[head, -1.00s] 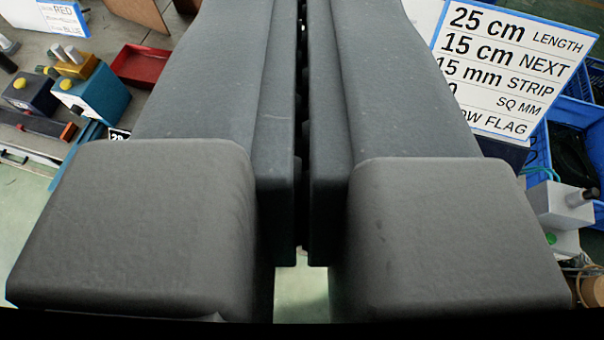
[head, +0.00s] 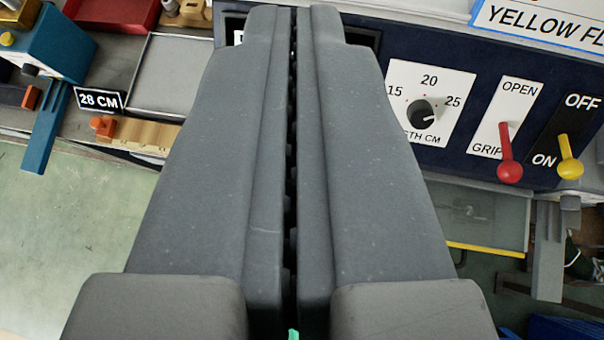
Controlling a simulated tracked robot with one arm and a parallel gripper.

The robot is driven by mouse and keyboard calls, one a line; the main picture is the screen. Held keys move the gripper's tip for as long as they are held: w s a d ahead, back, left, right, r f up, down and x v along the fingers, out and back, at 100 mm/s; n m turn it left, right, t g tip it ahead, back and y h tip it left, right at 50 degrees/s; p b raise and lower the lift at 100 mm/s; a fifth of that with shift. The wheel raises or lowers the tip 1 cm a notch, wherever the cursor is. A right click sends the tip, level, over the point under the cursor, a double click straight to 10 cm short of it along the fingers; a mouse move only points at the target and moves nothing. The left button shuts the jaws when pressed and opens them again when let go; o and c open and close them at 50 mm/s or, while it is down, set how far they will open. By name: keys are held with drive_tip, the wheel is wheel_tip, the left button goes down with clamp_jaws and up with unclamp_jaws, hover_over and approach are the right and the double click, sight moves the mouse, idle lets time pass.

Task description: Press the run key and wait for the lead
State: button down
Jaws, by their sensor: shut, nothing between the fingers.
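My gripper (head: 292,14) is shut and empty, its two dark grey fingers together in front of the machine's dark blue panel (head: 470,60). The panel has a length dial (head: 423,113) whose mark points right, toward the 25 side. A red lever (head: 509,160) hangs down at GRIP. A yellow lever (head: 569,160) is down at ON. I see no run key; my fingers cover the panel's left part, where a dark recess edge shows beside them. No lead is visible. I cannot tell whether the fingertips touch the panel.
A red tray (head: 118,12) lies behind. A clear-topped box (head: 480,215) sits below the panel. Green floor is open lower left.

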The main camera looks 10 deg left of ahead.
wheel_tip(320, 180, down, 18)
drive_tip(key=m+g+h+p, duration=0.1)
drive_tip(key=m+g+p, duration=0.1)
drive_tip(key=g, duration=0.3)
drive_tip(key=shift+s+a, duration=0.15)
drive_tip(key=shift+s, duration=0.1)
drive_tip(key=x, duration=1.4)
drive_tip(key=shift+w+d+r, duration=0.25)
drive_tip(key=shift+w+d, duration=0.05)
